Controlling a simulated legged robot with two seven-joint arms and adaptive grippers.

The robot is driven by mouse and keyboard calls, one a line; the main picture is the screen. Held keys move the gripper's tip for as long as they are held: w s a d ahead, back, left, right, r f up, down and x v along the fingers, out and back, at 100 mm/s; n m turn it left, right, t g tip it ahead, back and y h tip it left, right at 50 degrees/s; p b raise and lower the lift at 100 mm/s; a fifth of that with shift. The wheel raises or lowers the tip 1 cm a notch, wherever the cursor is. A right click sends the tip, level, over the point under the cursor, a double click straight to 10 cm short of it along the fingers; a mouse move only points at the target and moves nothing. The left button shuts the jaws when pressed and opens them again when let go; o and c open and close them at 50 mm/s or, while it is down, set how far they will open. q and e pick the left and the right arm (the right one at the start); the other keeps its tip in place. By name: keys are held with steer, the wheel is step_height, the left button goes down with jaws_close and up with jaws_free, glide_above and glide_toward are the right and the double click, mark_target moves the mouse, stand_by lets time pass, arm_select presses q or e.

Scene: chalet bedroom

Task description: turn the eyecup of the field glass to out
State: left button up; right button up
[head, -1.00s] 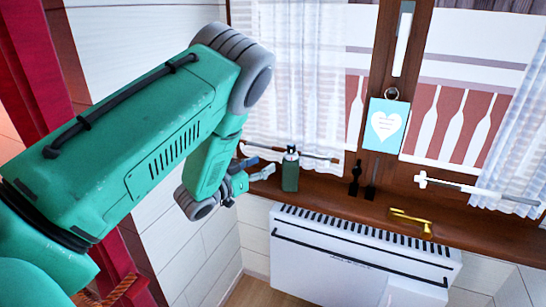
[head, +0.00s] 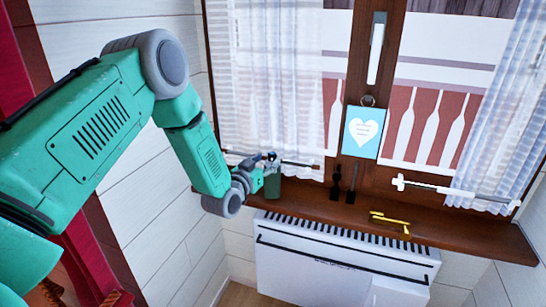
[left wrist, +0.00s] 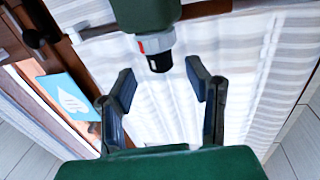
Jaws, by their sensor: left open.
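The green field glass (head: 272,186) stands upright on the wooden sill at the left in the head view. In the left wrist view its green body (left wrist: 146,12) is at the top, with a grey and red ring (left wrist: 152,42) and a black eyecup (left wrist: 159,62) pointing down the picture. My left gripper (head: 268,161) is at the top of the field glass in the head view. In the left wrist view its two fingers (left wrist: 160,78) are open, one on each side of the eyecup's end, with visible gaps. My right gripper is not in view.
The sill (head: 310,204) also holds dark upright items (head: 336,182) and a brass-coloured object (head: 390,222). A white heater (head: 340,268) stands below. A heart card (head: 361,132) hangs on the window frame, and a curtain (head: 265,75) hangs behind the field glass.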

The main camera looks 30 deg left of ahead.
mark_target(270, 157)
arm_select(q)
steer(key=shift+w+a, duration=0.15)
steer(key=shift+w, duration=0.85)
steer(key=shift+w+a, duration=0.1)
steer(key=shift+w, duration=0.85)
jaws_close()
